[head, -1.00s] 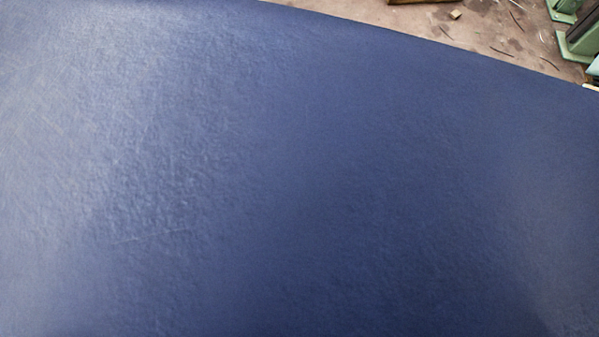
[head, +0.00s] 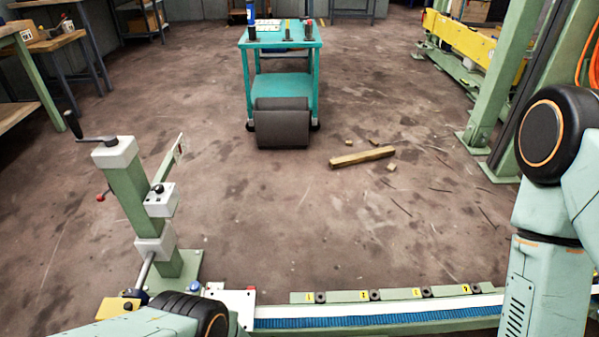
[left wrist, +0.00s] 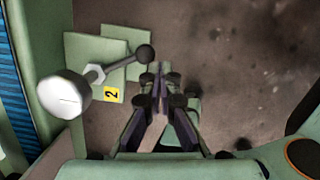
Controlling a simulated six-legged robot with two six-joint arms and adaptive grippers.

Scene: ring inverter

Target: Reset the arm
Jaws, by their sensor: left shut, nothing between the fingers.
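In the left wrist view my left gripper (left wrist: 160,85) is shut and empty, its dark fingers close together over the brown floor. Beside it is a lever with a round white end (left wrist: 64,95) and a black ball (left wrist: 145,54), apart from the fingers. In the head view a green post (head: 137,205) stands at the left with a black crank (head: 98,139) and a control box (head: 162,199). A thin pale arm (head: 170,160) slants up from near the box. My left arm enters at the bottom left, its gripper out of the head view. My right gripper is out of view.
A rail with a blue strip (head: 375,320) and numbered green plates (head: 402,293) crosses the bottom. A teal cart (head: 281,85) stands at the back, with a wooden bar (head: 362,157) on the floor nearby. The middle floor is open.

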